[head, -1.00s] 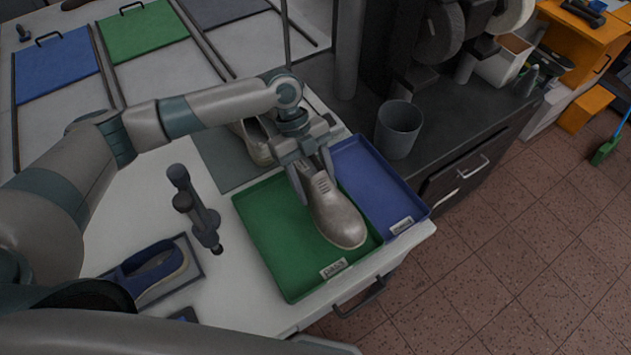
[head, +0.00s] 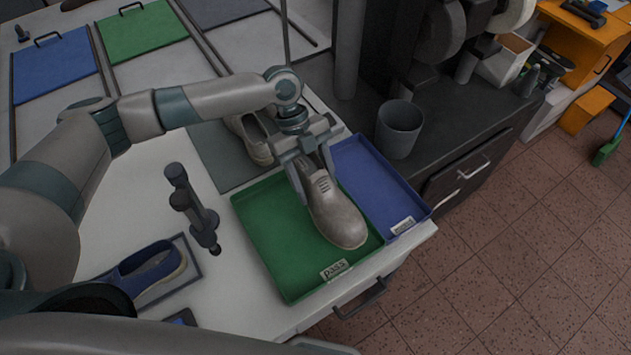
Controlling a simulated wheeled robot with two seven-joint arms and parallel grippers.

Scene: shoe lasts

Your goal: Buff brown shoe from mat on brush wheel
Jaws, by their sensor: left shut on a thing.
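My left gripper (head: 310,165) is shut on a brown-grey shoe (head: 337,215). The shoe is over the green tray labelled "pass" (head: 267,240), its toe toward the front right; I cannot tell whether it touches the tray floor. Another beige shoe (head: 251,138) sits on the grey mat (head: 214,150) behind, partly hidden by my arm. Dark round wheels (head: 440,32) on a machine stand at the back right; I cannot tell which is the brush wheel. My right gripper is not in view.
A blue tray (head: 372,184) adjoins the green one on the right. A grey bin (head: 399,130) stands on the dark bench. A blue shoe (head: 152,268) lies on a small mat at front left, near a dark upright stand (head: 194,208).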

